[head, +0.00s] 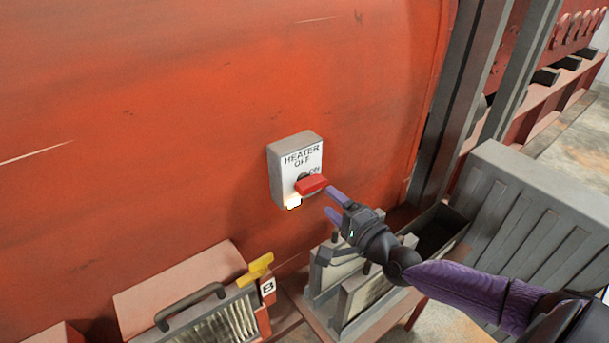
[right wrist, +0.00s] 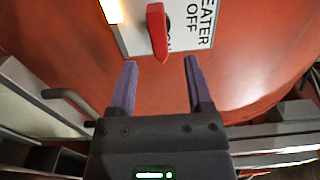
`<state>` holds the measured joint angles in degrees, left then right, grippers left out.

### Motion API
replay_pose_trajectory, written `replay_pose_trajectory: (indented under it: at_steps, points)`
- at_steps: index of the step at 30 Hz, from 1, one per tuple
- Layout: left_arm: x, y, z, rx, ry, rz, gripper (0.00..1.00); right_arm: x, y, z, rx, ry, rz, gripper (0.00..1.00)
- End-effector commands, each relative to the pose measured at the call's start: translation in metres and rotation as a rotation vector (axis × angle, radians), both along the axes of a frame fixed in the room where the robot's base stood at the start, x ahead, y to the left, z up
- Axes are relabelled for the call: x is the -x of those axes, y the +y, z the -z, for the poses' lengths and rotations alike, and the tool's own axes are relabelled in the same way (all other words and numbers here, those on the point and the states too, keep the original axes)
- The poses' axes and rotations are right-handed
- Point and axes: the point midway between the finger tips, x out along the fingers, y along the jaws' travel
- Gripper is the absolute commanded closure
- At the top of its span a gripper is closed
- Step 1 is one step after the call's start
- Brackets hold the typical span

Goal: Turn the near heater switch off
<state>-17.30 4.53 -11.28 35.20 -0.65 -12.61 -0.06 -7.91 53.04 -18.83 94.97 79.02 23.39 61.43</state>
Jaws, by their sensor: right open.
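The heater switch box (head: 284,160) is grey with a white face marked HEATER, OFF and ON, on the red engine wall. Its red handle (head: 311,185) points sideways to the right, by the ON mark. A lamp (head: 293,201) at the lower edge of the box glows. My right gripper (head: 334,205) is open and empty, just right of and below the handle. In the right wrist view the red handle (right wrist: 157,32) lies ahead of the open fingers (right wrist: 160,75), between their lines and apart from them. My left gripper is not in view.
A yellow lever (head: 256,269) with a B tag sits below left, beside a box with a dark handle (head: 190,306). Grey plates (head: 352,290) stand in a rack under my right arm. A ribbed grey panel (head: 540,220) stands at right.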

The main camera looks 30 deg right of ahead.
Motion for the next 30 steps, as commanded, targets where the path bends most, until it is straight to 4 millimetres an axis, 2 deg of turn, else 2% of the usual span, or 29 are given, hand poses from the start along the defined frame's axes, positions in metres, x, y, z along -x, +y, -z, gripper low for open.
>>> replay_pose_trajectory:
  at_steps: [3,9,15,22,23,30]
  points:
    - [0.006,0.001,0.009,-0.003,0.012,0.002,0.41,-0.029,0.002,0.001,0.000,-0.005,0.001,0.35]
    - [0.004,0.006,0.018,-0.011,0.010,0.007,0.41,-0.063,0.005,0.003,0.002,-0.001,0.001,0.35]
    - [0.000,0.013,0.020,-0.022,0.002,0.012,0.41,-0.075,0.006,0.001,0.004,0.002,0.000,0.35]
    - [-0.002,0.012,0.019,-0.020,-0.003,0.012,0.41,-0.075,0.006,0.001,0.004,0.002,0.000,0.35]
    - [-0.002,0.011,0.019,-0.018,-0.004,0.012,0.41,-0.075,0.006,0.001,0.004,0.002,0.000,0.40]
    - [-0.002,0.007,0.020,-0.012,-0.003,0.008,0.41,-0.075,0.006,0.001,0.004,0.002,0.000,0.90]
